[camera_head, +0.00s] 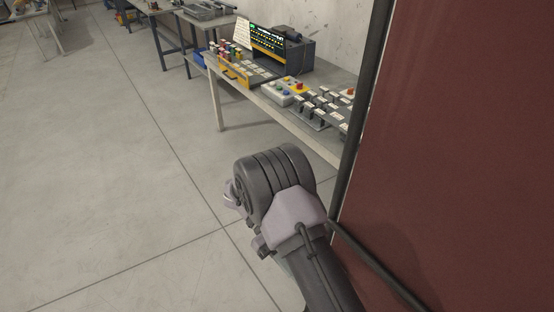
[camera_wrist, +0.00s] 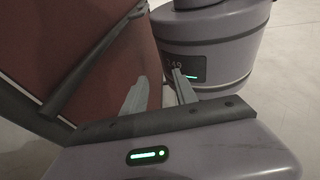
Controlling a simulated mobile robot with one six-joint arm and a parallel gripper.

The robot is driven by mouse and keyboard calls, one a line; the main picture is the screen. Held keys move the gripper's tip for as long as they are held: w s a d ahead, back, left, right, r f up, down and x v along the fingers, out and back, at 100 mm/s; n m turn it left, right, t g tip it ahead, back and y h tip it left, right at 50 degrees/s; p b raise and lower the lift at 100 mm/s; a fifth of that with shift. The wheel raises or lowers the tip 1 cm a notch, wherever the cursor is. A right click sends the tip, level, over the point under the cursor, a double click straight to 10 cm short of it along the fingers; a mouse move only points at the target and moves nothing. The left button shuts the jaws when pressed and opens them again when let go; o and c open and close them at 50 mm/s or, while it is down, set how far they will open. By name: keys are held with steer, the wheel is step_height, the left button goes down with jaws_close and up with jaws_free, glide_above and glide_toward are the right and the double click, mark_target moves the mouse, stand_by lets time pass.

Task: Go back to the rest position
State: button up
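My gripper (camera_wrist: 158,88) shows in the wrist view, with its two pale fingers apart and nothing visible between them. Behind the fingers is a rounded grey-purple body with a small lit display, which looks like part of my own robot. In the head view my dark, ribbed arm reaches up from the bottom centre over the floor. The fingers cannot be made out clearly there.
A dark red panel (camera_head: 460,150) with dark bars stands close on the right of my arm; a red panel also shows in the wrist view (camera_wrist: 110,70). A workbench (camera_head: 217,104) with a console (camera_head: 283,50) and several switches stands beyond. The floor (camera_head: 90,180) at left is clear.

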steer(key=s+d+r+m+t+y+b, duration=0.2)
steer(key=s+r+m+t+y, duration=0.2)
steer(key=r+m+t+y, duration=0.2)
steer(key=s+d+r+m+t+y+b, duration=0.2)
steer(key=r+m+t+y, duration=0.4)
steer(key=r+t, duration=0.4)
steer(key=shift+s+r+m+t, duration=0.3)
steer(key=shift+s+r+t, duration=0.1)
steer(key=shift+s+r, duration=0.5)
steer(key=shift+d, duration=0.1)
stand_by(0.5)
